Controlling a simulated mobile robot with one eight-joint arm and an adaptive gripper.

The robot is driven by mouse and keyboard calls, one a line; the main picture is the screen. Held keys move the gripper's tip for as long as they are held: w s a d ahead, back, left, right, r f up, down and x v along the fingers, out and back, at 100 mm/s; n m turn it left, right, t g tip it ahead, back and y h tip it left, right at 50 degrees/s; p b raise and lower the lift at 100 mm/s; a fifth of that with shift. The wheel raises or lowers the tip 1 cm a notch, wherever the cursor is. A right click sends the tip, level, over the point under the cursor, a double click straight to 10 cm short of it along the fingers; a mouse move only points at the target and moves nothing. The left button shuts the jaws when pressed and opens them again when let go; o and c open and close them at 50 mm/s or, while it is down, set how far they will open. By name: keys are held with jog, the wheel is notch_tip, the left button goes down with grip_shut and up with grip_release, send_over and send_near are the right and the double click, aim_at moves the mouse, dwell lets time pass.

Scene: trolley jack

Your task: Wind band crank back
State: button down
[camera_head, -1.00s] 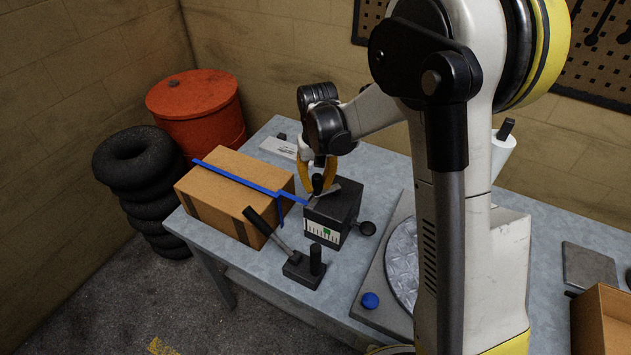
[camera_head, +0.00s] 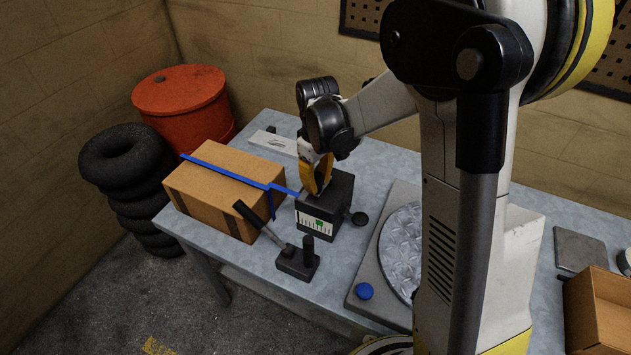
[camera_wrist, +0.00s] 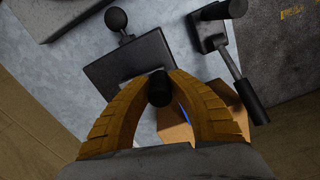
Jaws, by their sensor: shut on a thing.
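The band tensioner is a dark box (camera_head: 328,222) with a white scale and a green mark on its front. It stands on the workbench, right of a cardboard box (camera_head: 213,178) with a blue band (camera_head: 225,172) across it. My gripper (camera_head: 316,186) is over the top of the dark box. In the wrist view its yellow fingers are shut on the black knob of the crank (camera_wrist: 159,88). The crank arm below the knob is mostly hidden by the fingers. A round black knob (camera_head: 360,218) sticks out at the dark box's right side.
A lever with a black grip (camera_head: 260,223) and a short black post stands at the bench's front edge. A round metal turntable (camera_head: 402,243) with a blue button (camera_head: 364,291) lies to the right. An orange drum and stacked tyres stand left of the bench.

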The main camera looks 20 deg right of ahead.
dwell(0.3)
jog(key=c, duration=1.2)
grip_release()
notch_tip(320, 180, up, 12)
